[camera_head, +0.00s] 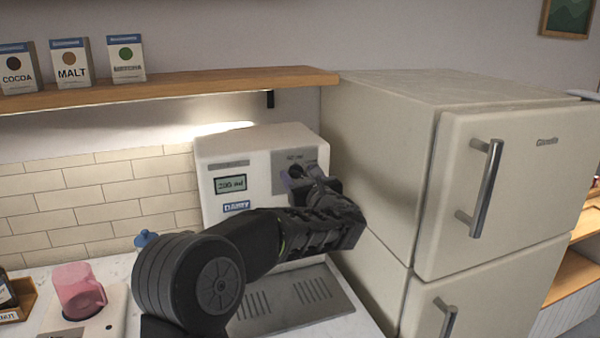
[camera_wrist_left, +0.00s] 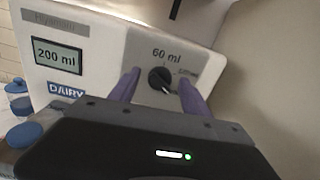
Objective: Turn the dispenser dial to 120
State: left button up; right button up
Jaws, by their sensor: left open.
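The white dispenser (camera_head: 245,150) stands on the counter below the shelf, left of the fridge. Its display (camera_wrist_left: 57,55) reads 200 ml. The black round dial (camera_wrist_left: 161,80) is on a grey panel (camera_wrist_left: 140,45) with a 60 ml mark above it. My left gripper (camera_wrist_left: 155,88) is open, with one purple finger on each side of the dial. I cannot tell whether the fingers touch the dial. In the head view my left arm comes up from below, and its wrist hides part of the panel and dial. My right gripper is not in view.
The cream fridge (camera_head: 505,195) stands close on the right of the dispenser. A shelf (camera_head: 180,88) with several boxes is above. A pink cup (camera_head: 78,288) stands at the lower left. A metal drip tray (camera_head: 325,300) lies below the dispenser.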

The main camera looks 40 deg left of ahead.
pick_arm(q)
jog(key=shift+c, duration=0.2)
grip_shut()
dwell(0.5)
